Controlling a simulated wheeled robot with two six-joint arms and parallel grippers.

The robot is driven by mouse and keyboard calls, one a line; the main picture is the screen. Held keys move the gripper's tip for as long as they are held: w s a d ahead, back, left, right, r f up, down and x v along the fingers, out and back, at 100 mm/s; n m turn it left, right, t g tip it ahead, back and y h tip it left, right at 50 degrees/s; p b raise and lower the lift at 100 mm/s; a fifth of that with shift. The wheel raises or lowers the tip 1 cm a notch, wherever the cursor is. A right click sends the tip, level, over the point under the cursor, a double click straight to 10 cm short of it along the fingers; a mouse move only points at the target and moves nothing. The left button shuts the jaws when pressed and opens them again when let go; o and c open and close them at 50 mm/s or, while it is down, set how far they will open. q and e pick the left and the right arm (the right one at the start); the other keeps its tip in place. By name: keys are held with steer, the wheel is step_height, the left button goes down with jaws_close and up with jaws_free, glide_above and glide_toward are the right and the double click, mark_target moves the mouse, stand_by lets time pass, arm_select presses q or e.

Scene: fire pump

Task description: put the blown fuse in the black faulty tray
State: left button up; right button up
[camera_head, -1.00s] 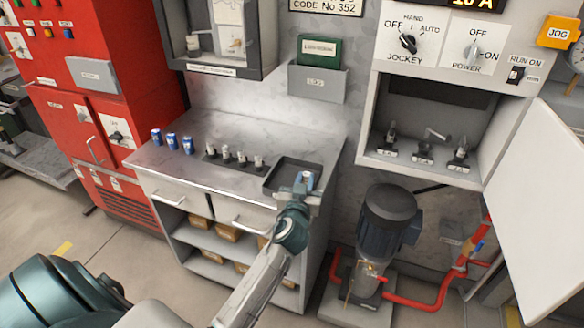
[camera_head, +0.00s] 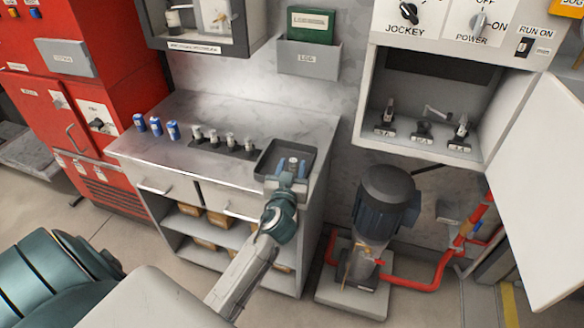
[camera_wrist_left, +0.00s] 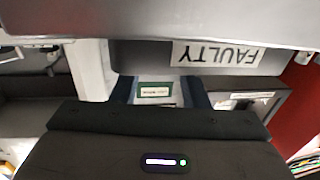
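The black faulty tray (camera_head: 263,160) sits at the right end of the grey bench top. My left gripper (camera_head: 292,168) is at the tray, with its blue fingers apart. A small grey piece, likely the blown fuse (camera_head: 292,162), shows between or just beyond the fingertips; I cannot tell whether it touches the tray floor. In the left wrist view the two blue fingers (camera_wrist_left: 160,92) stand wide apart, with no fuse visible between them. An upside-down FAULTY label (camera_wrist_left: 217,54) shows above them. My right gripper is not in view.
Several grey fuses stand in a black rack (camera_head: 222,149), left of the tray. Blue cylinders (camera_head: 156,126) stand further left. An open switch cabinet (camera_head: 425,150) is on the right, its white door (camera_head: 540,190) swung out. A pump (camera_head: 385,215) stands below it.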

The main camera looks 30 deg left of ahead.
mark_target(293, 165)
arm_select(q)
steer(key=shift+w+f, duration=0.1)
steer(key=shift+w, duration=0.05)
steer(key=shift+s+d+f, duration=0.1)
steer(key=shift+s+d, duration=0.05)
steer(key=shift+s, duration=0.25)
steer(key=b+v, duration=0.1)
steer(key=v, duration=0.2)
steer(key=shift+f, duration=0.1)
steer(key=b+v, duration=0.3)
steer(key=v, duration=0.5)
steer(key=s+d+f+m+g+h, duration=0.1)
steer(key=s+f+m+g+h, duration=0.2)
steer(key=f, duration=1.3)
steer(key=s+f+m+g+h, duration=0.15)
steer(key=f+g, duration=0.25)
steer(key=f, duration=1.3)
steer(key=s+a+f+g+h, duration=0.1)
steer(key=s+f+g, duration=0.7)
steer(key=s+f, duration=1.6)
steer(key=s+a, duration=0.1)
steer(key=s, duration=0.2)
steer(key=shift+s+f+h, duration=0.25)
steer(key=shift+s+h, duration=0.1)
steer(key=shift+s, duration=0.05)
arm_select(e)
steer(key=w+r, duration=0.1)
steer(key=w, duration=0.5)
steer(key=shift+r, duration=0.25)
